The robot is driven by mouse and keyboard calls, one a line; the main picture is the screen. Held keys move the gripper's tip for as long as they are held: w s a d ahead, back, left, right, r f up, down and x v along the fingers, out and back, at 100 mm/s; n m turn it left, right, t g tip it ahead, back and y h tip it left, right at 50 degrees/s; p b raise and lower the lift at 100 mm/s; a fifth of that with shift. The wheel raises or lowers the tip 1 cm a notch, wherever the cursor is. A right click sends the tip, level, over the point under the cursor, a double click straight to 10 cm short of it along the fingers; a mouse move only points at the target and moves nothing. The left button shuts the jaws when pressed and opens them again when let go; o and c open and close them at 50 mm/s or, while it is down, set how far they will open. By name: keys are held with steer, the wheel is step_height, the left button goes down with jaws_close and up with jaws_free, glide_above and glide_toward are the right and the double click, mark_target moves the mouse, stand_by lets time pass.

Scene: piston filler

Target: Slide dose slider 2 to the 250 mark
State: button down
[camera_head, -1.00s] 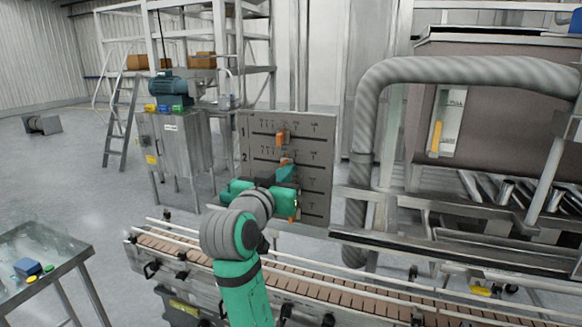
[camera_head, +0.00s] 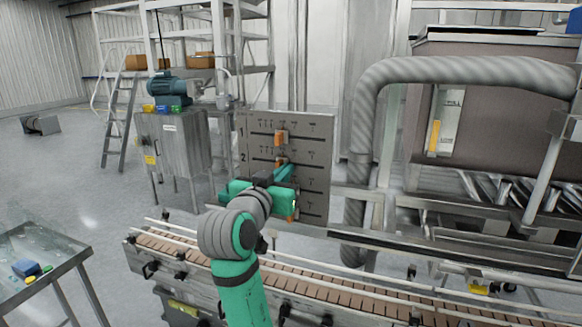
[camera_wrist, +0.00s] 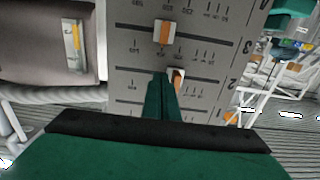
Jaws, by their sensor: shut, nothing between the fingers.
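The grey dose panel (camera_head: 318,150) stands upright behind the conveyor, with numbered rows of slots and tick marks. The orange-and-white knob of dose slider 2 (camera_wrist: 177,75) sits in row 2. In the head view, the knob (camera_head: 281,161) shows just above my fingertips. My green gripper (camera_wrist: 161,78) is shut and empty, its fingertips at the panel right beside this knob, on its left in the wrist view. I cannot tell whether they touch it.
Slider 1's knob (camera_head: 281,138) is above, and slider 3's knob (camera_wrist: 165,33) is close by in the wrist view. Another orange knob (camera_head: 291,217) shows below my gripper. A conveyor (camera_head: 330,289) runs in front, and a thick pipe (camera_head: 365,130) stands right of the panel.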

steer(key=shift+s+d, duration=0.1)
steer(key=shift+d, duration=0.2)
steer(key=v, duration=0.7)
steer(key=shift+s, duration=0.4)
steer(key=shift+a, duration=0.1)
